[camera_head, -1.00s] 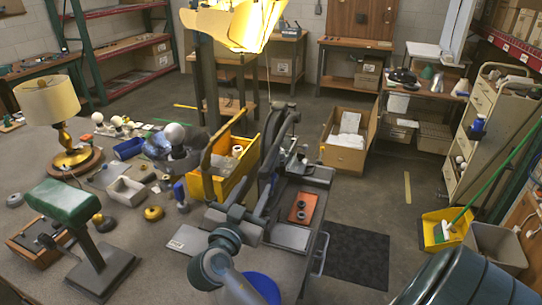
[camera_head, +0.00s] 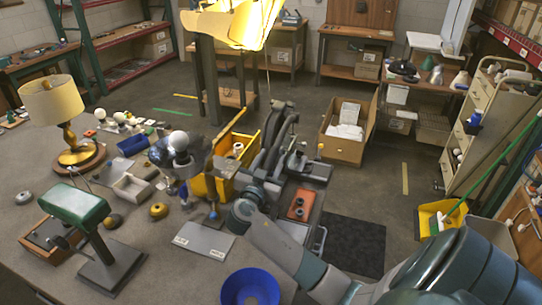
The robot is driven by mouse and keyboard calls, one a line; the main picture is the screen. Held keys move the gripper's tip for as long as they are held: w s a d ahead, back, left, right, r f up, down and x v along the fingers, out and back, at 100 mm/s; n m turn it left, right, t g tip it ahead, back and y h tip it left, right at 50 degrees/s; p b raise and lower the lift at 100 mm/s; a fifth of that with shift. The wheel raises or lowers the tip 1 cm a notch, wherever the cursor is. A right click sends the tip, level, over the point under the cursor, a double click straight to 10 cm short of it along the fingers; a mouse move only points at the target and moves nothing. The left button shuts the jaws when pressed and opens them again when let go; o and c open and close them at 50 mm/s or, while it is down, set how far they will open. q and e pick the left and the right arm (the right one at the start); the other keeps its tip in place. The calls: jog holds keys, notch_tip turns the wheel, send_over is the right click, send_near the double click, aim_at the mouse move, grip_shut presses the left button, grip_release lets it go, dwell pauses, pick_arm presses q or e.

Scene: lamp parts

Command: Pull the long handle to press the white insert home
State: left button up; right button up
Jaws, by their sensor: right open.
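A dark grey press (camera_head: 285,125) stands at the right edge of the bench, beside a yellow bin. Long dark bars rise there, and I cannot tell for certain which is the long handle. My right arm comes in from the lower right, and my right gripper (camera_head: 262,186) is by the foot of the press, between it and the bin. Its jaws are open, but its fingertips are small and blend with the dark press parts. I cannot tell whether they touch the handle. I cannot make out the white insert. My left gripper is not in view.
The yellow bin (camera_head: 225,180) holds white parts. An orange plate (camera_head: 299,206) with dark rings lies right of the press. A blue bowl (camera_head: 250,288), grey panel (camera_head: 203,240), green-topped stand (camera_head: 80,207) and lamp (camera_head: 52,105) are on the bench. An open carton (camera_head: 345,148) stands behind.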

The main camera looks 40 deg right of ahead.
jog(key=shift+w+d, duration=0.1)
jog(key=shift+d, duration=0.05)
grip_shut()
jog(key=shift+r, duration=0.1)
